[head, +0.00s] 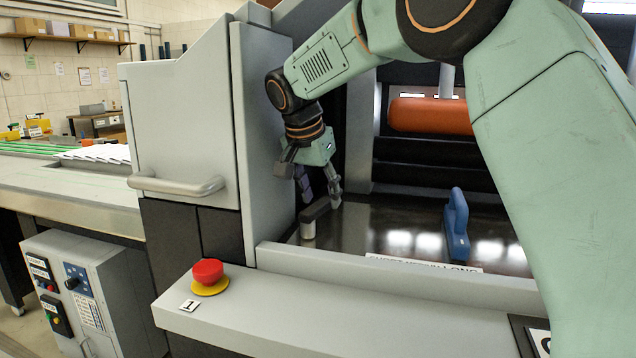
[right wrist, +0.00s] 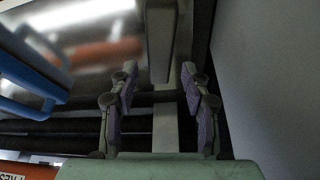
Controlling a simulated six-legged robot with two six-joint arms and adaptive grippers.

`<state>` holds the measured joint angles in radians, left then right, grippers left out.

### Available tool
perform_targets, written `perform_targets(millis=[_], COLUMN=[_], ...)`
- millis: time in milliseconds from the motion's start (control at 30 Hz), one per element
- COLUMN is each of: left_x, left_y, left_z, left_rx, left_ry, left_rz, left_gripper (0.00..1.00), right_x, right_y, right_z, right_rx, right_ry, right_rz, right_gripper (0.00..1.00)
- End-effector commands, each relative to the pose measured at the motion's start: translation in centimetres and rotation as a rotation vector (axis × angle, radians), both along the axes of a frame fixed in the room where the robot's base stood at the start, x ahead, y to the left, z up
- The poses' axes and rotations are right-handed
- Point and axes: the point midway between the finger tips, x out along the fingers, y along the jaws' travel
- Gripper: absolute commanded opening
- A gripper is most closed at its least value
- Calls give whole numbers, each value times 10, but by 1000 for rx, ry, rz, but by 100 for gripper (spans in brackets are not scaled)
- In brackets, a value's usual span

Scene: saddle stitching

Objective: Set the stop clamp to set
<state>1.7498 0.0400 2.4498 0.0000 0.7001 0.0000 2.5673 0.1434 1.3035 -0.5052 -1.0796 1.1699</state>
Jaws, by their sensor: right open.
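A dark grey lever on a short light post (head: 309,222), which looks like the stop clamp, stands on the shiny dark bed beside the grey cabinet. My right gripper (head: 319,190) hangs from above right by the lever, with its fingers pointing down. In the right wrist view, my open gripper (right wrist: 160,105) has purple pads on both fingers. A grey bar (right wrist: 161,45), probably the lever, lies ahead, in line with the gap between the fingers. I cannot tell whether they touch it. My left gripper is not in view.
A blue handle (head: 456,225) stands on the bed to the right; it also shows in the right wrist view (right wrist: 30,75). The grey cabinet (head: 262,130) is close left of the gripper. An orange roller (head: 430,116) lies behind. A red emergency button (head: 208,272) sits on the front ledge.

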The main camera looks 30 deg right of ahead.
Motion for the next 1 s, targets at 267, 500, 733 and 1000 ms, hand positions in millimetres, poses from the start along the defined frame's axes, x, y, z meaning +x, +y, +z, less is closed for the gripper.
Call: perform_targets(millis=[267,500,733,1000], left_x=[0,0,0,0], left_y=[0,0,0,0], left_z=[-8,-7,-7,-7], left_rx=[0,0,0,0], left_ry=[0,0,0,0], left_rz=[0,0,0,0], left_gripper=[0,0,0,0], right_x=[-1,-2,-2,-1], right_y=[0,0,0,0], right_z=[-7,-6,-7,-6], right_rx=[0,0,0,1], right_ry=[-1,-1,-1,0], right_rz=[-4,-4,-4,-4], right_gripper=[47,38,18,0])
